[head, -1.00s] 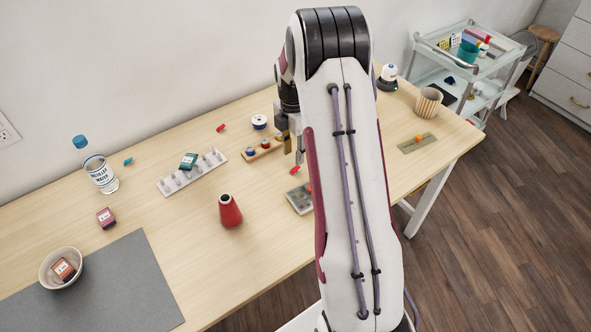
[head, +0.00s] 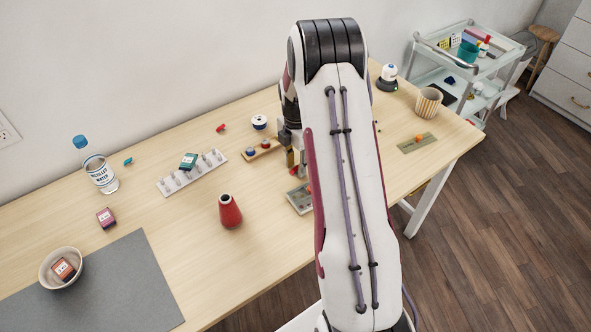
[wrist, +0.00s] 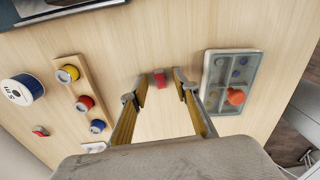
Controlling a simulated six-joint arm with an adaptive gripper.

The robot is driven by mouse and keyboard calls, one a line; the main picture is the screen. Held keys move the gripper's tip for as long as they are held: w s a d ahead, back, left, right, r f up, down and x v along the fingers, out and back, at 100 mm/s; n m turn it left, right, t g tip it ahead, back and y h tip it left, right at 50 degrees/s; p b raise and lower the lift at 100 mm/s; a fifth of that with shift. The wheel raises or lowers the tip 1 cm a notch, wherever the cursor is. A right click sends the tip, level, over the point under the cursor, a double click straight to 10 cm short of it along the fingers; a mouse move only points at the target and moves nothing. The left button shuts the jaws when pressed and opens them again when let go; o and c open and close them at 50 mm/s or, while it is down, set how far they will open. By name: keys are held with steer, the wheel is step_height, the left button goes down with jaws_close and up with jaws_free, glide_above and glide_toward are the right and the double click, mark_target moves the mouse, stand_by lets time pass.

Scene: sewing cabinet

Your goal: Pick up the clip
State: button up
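A small red clip (wrist: 159,78) lies on the wooden table between the fingertips of my gripper (wrist: 158,80) in the wrist view. My gripper is open, one finger on either side of the clip, with gaps visible. In the head view my gripper (head: 296,165) is low over the table, and a bit of red clip (head: 294,171) shows by its fingertips; my arm hides the area to the right. A second red clip (head: 221,128) lies near the wall, and a teal clip (head: 128,161) lies near the bottle.
A compartment box (wrist: 208,84) with an orange item stands right of my fingers in the wrist view. A wooden spool holder (wrist: 90,83) and a white-rimmed spool (wrist: 22,90) are to the left. A red cone (head: 230,212) stands on the table.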

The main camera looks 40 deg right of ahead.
mark_target(296, 168)
steer(key=shift+c, duration=0.4)
steer(key=c, duration=0.7)
steer(key=shift+o, duration=0.2)
steer(key=shift+r, duration=0.1)
step_height(296, 168, up, 10)
stand_by(0.4)
